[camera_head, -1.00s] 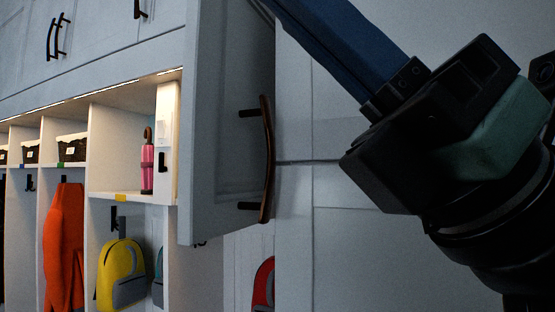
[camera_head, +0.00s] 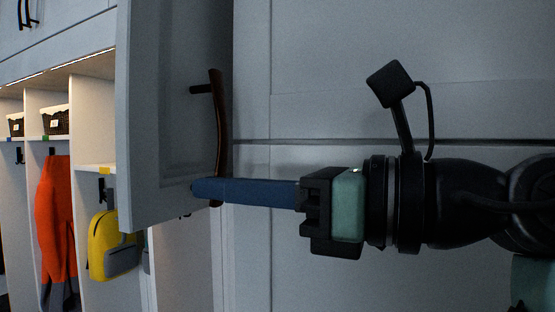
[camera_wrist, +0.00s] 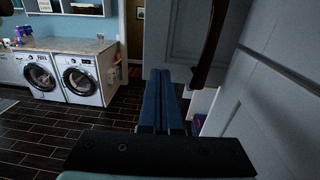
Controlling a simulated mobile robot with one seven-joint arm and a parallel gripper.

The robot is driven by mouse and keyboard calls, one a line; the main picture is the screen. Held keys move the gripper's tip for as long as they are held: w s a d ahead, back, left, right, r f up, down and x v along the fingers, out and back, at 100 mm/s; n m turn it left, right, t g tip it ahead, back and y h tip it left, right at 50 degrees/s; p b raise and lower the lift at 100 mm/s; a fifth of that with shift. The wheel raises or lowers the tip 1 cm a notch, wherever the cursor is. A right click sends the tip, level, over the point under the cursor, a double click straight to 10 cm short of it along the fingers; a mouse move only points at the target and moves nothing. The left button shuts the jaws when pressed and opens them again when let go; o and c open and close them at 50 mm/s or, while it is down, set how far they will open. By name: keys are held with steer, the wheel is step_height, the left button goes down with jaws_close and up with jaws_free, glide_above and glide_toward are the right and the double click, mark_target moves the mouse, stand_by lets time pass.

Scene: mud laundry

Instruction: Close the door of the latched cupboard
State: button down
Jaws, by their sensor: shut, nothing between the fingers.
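The cupboard door (camera_head: 165,120) is a pale grey panel that stands open, swung out from the tall cabinet front. It carries a dark curved handle (camera_head: 219,120) near its right edge. My gripper (camera_head: 197,188) has long blue fingers, shut and empty, pointing left. The fingertips overlap the lower end of the handle in the head view; I cannot tell if they touch it. In the wrist view the blue fingers (camera_wrist: 160,100) point forward, with the handle (camera_wrist: 210,45) and door (camera_wrist: 192,35) just right of them. The latch is not visible.
Cubbies at the left hold an orange garment (camera_head: 58,215), a yellow backpack (camera_head: 107,248) and baskets (camera_head: 56,122). Closed pale panels (camera_head: 400,60) stand behind my arm. In the wrist view, washing machines (camera_wrist: 82,82) stand across an open dark tiled floor (camera_wrist: 60,130).

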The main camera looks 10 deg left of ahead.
mark_target(153, 182)
steer(key=p+x, duration=0.1)
steer(key=x, duration=0.1)
steer(key=p+x, duration=0.1)
steer(key=x, duration=0.1)
steer(key=shift+a+r, duration=0.2)
steer(key=shift+a, duration=0.1)
steer(key=shift+w+a+f+p, duration=0.2)
steer(key=shift+w+a+p, duration=0.1)
steer(key=shift+a+p, duration=0.25)
steer(key=shift+a, duration=0.1)
